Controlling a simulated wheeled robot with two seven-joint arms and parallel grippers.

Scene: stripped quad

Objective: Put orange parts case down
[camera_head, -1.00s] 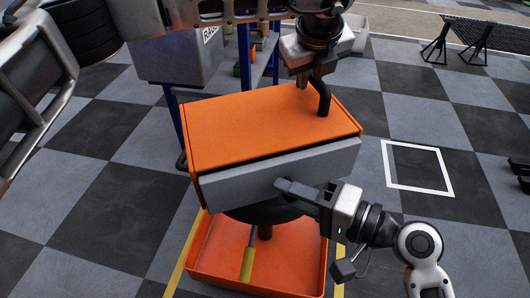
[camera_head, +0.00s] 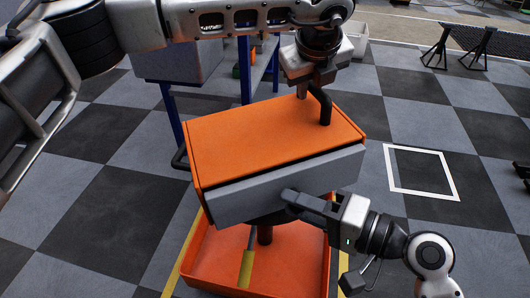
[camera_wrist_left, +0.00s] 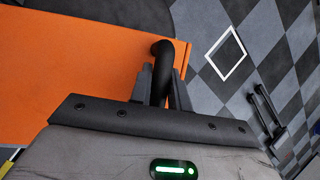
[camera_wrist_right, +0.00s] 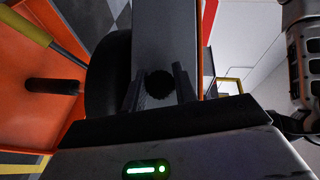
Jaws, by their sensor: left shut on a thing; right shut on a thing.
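The orange parts case (camera_head: 270,145) is a large box with a grey front (camera_head: 290,185), seen tilted in the head view. My left gripper (camera_head: 316,92) is shut on a black bar handle (camera_head: 325,108) at the case's far right top; the handle also shows in the left wrist view (camera_wrist_left: 162,65). My right gripper (camera_head: 290,198) is shut at the lower grey front, on a dark round grip (camera_wrist_right: 160,85) in the right wrist view. The case is above an orange tray (camera_head: 205,270); whether anything under it bears its weight is hidden.
The tray holds a yellow-handled tool (camera_head: 246,268) and a dark post (camera_head: 265,235). A white square outline (camera_head: 391,170) marks clear checkered floor at right. A blue-framed stand (camera_head: 246,90) is behind the case. A black trestle (camera_head: 470,42) stands far back right.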

